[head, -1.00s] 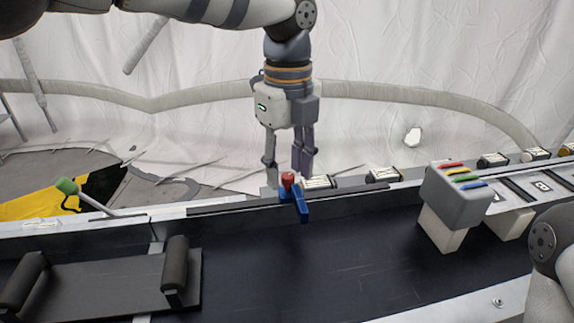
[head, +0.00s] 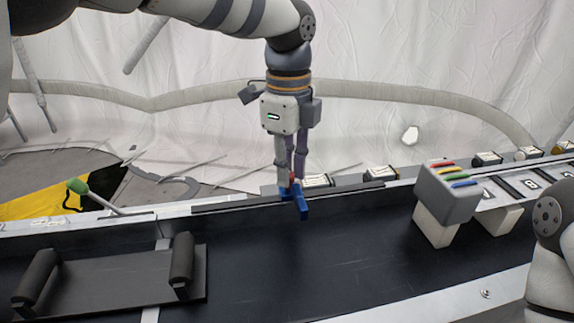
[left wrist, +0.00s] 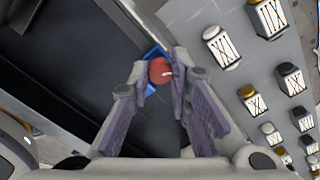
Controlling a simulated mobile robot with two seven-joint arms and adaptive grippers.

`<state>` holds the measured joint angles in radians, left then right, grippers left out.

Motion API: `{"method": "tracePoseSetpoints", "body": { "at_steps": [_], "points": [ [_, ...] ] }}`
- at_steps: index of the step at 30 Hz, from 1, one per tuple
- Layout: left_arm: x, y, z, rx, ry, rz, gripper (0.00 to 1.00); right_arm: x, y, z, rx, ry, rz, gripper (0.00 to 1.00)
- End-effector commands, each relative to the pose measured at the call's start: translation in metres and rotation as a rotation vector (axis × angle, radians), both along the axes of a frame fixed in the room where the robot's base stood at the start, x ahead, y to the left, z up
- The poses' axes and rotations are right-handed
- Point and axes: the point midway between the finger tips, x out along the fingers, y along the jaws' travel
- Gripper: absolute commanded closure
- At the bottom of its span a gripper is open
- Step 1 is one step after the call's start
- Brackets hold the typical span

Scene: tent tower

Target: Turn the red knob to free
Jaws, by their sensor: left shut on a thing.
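The red knob (head: 293,177) sits on top of a blue piece (head: 301,204) at the far edge of the black belt. My left gripper (head: 289,180) comes down from above and is shut on the red knob, and its fingers hide much of it in the head view. In the left wrist view the round red knob (left wrist: 160,71) shows between the two fingertips (left wrist: 161,66), with a white mark on its right side and blue behind it. My right gripper is out of view.
A green-tipped lever (head: 77,186) stands at the left of the rail. A grey block with coloured bars (head: 449,192) stands on the belt at the right. Several numeral-marked blocks (head: 382,172) line the far side. The belt's middle (head: 350,240) is clear.

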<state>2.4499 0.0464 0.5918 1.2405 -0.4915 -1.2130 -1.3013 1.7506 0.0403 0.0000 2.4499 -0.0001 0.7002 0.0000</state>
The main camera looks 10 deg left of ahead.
Motion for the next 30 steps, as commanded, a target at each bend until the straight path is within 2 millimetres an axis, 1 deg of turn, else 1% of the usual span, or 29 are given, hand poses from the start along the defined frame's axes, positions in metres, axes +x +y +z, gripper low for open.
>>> {"method": "tracePoseSetpoints", "body": {
  "at_steps": [5,6,8,16,19,20,27,30],
  "points": [
    [0.001,0.0,0.002,-0.002,-0.004,-0.001,1.0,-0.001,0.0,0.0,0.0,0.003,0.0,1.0],
    [0.001,0.0,0.002,-0.003,-0.005,-0.001,0.73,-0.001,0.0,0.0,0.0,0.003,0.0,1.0],
    [0.001,0.0,0.002,-0.002,-0.004,-0.002,0.61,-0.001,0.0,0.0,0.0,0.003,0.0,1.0],
    [0.001,0.0,0.001,-0.002,-0.003,-0.003,0.61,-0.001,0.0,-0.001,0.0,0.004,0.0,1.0],
    [0.002,0.0,0.011,-0.002,-0.004,-0.002,0.61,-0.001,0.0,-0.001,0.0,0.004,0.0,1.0],
    [0.002,0.0,0.016,-0.003,-0.005,-0.003,0.61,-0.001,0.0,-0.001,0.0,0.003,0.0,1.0],
    [0.002,0.0,0.081,-0.003,-0.009,-0.002,0.61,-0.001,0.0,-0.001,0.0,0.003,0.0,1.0],
    [0.001,0.0,0.102,-0.002,-0.007,-0.003,0.61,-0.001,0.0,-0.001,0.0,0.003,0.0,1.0]
  ]
}}
